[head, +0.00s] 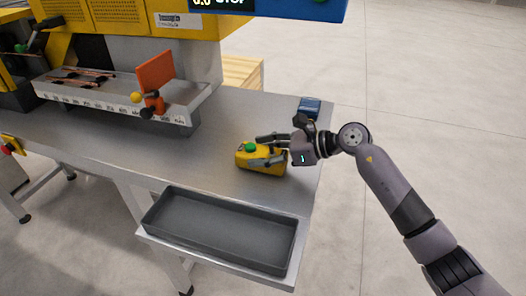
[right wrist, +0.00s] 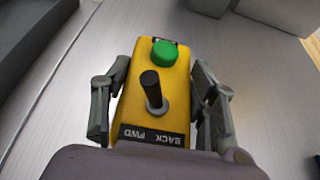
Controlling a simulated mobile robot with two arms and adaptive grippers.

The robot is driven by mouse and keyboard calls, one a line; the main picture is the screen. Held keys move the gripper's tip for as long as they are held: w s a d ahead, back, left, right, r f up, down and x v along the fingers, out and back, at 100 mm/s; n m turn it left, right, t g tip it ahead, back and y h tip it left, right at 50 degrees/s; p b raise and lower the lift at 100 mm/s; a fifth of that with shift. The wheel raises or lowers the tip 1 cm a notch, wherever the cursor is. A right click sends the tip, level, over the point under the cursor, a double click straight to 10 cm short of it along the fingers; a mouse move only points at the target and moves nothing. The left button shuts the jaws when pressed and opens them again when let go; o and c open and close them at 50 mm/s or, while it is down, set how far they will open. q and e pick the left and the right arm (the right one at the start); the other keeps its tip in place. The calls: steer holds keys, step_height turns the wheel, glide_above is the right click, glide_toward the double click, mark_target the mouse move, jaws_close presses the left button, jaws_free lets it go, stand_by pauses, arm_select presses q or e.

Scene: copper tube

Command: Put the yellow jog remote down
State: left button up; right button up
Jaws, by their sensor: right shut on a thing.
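The yellow jog remote (head: 246,157) has a green button and a black stick. In the head view it is at the right part of the metal table, behind the dark tray. My right gripper (head: 266,150) is shut on it from the right, with one finger along each long side. The right wrist view shows the remote (right wrist: 176,88) between the two fingers of the gripper (right wrist: 160,105), its BACK FWD label nearest the camera. Whether its underside touches the table, I cannot tell. My left gripper is not in view.
An empty dark tray (head: 160,228) sits at the table's front. A small blue object (head: 310,106) lies near the right edge. The machine's metal trough with an orange plate (head: 155,72) stands at the left. The metal table (head: 215,125) around the remote is clear.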

steer(key=shift+f, duration=0.2)
steer(key=shift+f, duration=0.2)
steer(key=o, duration=1.4)
steer(key=shift+r, duration=0.1)
